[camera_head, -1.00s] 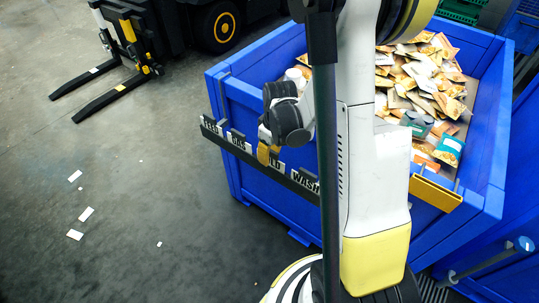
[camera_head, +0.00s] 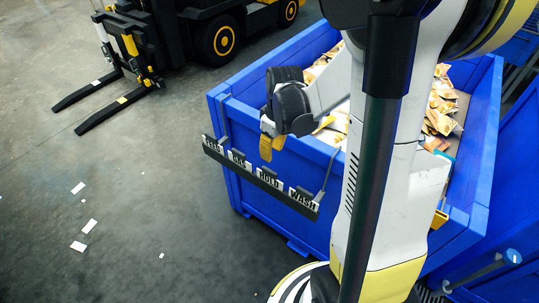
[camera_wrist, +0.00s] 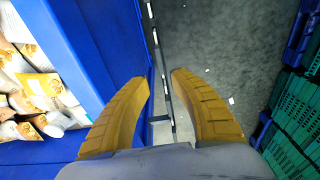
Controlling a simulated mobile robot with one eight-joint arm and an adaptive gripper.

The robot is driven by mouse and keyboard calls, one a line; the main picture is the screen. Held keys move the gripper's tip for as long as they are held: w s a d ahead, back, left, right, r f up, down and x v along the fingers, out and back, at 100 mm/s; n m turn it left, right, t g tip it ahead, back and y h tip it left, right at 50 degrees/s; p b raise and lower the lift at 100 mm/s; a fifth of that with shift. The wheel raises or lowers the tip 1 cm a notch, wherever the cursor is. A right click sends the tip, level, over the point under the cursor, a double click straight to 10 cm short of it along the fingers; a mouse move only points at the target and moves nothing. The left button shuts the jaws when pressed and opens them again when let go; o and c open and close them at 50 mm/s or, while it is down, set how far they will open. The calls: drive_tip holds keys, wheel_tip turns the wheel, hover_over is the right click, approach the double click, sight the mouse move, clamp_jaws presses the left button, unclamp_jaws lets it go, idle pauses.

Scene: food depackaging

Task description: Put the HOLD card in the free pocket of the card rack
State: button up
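The card rack (camera_head: 255,178) is a dark strip along the front outside of the blue bin. It shows white faces reading FEED (camera_head: 212,143), GAS (camera_head: 238,160), HOLD (camera_head: 269,180) and WASH (camera_head: 303,198). The HOLD face sits in the rack between GAS and WASH. I cannot tell loose cards from fixed labels. My gripper (camera_head: 268,148), with yellow fingers, is above the rack near HOLD, apart from it in the picture. In the wrist view my gripper (camera_wrist: 160,80) is open and empty, with the rack (camera_wrist: 162,60) running edge-on between its fingers.
The blue bin (camera_head: 225,110) holds several food packets (camera_head: 440,105). A forklift (camera_head: 185,35) stands at the back left. Small white pieces (camera_head: 89,226) lie on the open floor at left. Green crates (camera_wrist: 292,120) show at right in the wrist view.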

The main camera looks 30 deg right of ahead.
drive_tip(key=s+a+r+m+t, duration=0.2)
drive_tip(key=s+a+r+t, duration=0.1)
drive_tip(key=s+a+r, duration=0.2)
drive_tip(key=s+a+r+m+t, duration=0.2)
drive_tip(key=s+a+r, duration=0.2)
drive_tip(key=a+r, duration=0.4)
wheel_tip(320, 180, up, 2)
drive_tip(key=shift+s+a+r+t, duration=0.2)
drive_tip(key=shift+s+a+t, duration=0.15)
drive_tip(key=shift+a+t, duration=0.05)
